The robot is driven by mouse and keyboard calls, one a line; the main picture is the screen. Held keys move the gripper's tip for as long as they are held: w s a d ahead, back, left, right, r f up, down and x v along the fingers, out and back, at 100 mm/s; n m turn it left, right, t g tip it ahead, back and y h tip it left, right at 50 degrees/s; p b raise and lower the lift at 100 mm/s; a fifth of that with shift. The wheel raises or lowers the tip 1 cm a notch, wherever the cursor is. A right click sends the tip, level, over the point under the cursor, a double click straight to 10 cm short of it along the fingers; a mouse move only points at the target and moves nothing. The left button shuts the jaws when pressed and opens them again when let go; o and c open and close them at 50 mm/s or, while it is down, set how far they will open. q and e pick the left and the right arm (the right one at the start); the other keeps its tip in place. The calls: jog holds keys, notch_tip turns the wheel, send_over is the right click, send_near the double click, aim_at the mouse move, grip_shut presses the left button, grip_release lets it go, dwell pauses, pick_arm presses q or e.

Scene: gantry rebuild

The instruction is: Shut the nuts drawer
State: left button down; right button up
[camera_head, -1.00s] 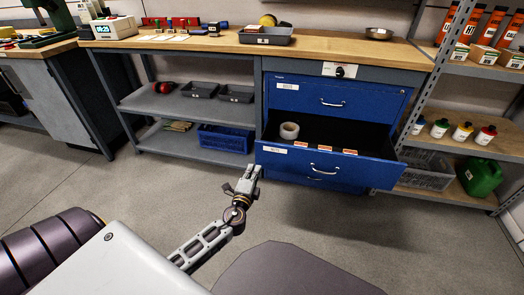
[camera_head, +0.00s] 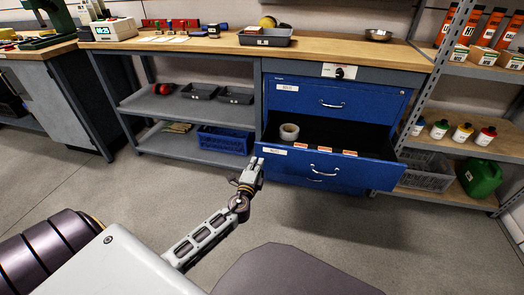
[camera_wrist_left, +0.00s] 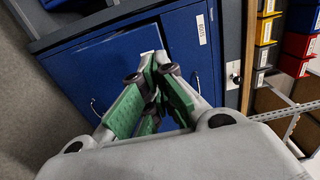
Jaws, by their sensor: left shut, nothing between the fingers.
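The nuts drawer (camera_head: 360,172) is the blue middle drawer of the cabinet, pulled open, with a curved handle on its front and a white label (camera_head: 276,152) at its front left. A roll of tape (camera_head: 289,131) and several small labelled dividers show inside it. My left gripper (camera_head: 256,163) is shut and empty, at the left end of the drawer front; I cannot tell if it touches. In the left wrist view the closed green-padded fingers (camera_wrist_left: 154,100) point at the blue cabinet. My right gripper is not in view.
The upper drawer (camera_head: 335,97) is shut, and another handle shows below the open drawer. A shelf unit (camera_head: 470,150) with bottles and a green jug stands close on the right. An open shelf (camera_head: 190,105) is on the left. The floor in front is clear.

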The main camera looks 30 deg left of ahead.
aim_at(264, 145)
pick_arm(q)
jog(key=shift+b+x, duration=0.7)
jog(key=shift+x, duration=3.8)
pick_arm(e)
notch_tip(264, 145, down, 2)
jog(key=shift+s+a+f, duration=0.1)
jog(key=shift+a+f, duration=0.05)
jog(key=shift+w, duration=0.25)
pick_arm(q)
jog(key=shift+w, duration=0.1)
